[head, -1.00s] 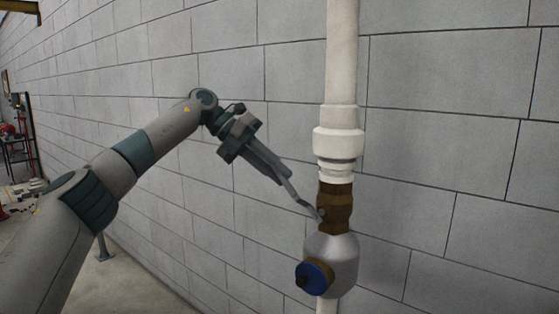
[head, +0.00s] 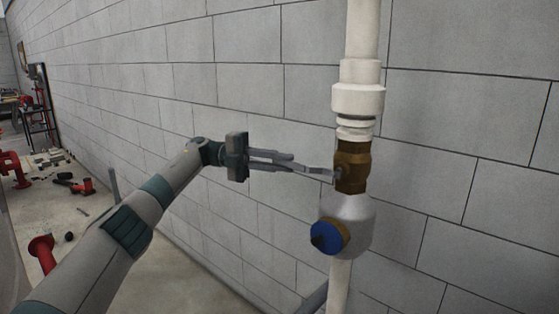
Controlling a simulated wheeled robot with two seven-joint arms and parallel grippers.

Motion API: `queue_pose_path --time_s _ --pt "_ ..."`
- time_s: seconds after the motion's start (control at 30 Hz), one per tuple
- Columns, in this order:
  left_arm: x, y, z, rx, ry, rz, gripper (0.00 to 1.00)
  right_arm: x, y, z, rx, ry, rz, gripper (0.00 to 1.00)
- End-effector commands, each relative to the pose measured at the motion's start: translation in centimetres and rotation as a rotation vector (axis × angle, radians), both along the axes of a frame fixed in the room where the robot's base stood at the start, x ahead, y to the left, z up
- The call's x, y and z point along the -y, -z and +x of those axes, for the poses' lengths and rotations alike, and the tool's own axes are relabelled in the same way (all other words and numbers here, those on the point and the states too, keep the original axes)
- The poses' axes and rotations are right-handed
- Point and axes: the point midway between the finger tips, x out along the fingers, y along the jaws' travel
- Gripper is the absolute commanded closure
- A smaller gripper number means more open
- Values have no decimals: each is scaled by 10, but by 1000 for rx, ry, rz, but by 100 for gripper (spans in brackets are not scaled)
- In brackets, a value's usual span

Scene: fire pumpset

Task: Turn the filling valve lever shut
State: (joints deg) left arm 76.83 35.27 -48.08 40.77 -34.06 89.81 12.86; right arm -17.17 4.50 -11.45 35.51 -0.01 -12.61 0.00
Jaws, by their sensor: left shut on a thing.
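The filling valve (head: 352,168) is a brass body on a white vertical pipe (head: 362,30) in the head view, right of the middle. Its thin grey lever (head: 318,171) sticks out to the left, nearly level, across the pipe. My left gripper (head: 292,164) comes in from the left and is shut on the lever's outer part. The fingers hide the lever's end. My right gripper is not in view.
Below the valve sits a grey rounded fitting (head: 347,212) with a blue cap (head: 327,237). A grey block wall (head: 250,60) stands close behind the pipe. Red parts (head: 73,184) and a small rack (head: 42,112) are at far left on the floor.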

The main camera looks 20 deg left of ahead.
Motion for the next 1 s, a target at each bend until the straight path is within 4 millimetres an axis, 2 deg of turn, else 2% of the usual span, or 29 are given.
queue_pose_path --time_s 0.47,0.5,0.57,1.0 --pt "3 1 -1 -9 7 -25 100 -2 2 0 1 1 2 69" --pt "3 2 -1 -9 7 -24 83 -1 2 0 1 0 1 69" --pt "3 2 -1 -9 7 -24 68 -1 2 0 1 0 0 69" --pt "1 2 -1 -8 3 -21 66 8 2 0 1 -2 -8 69"
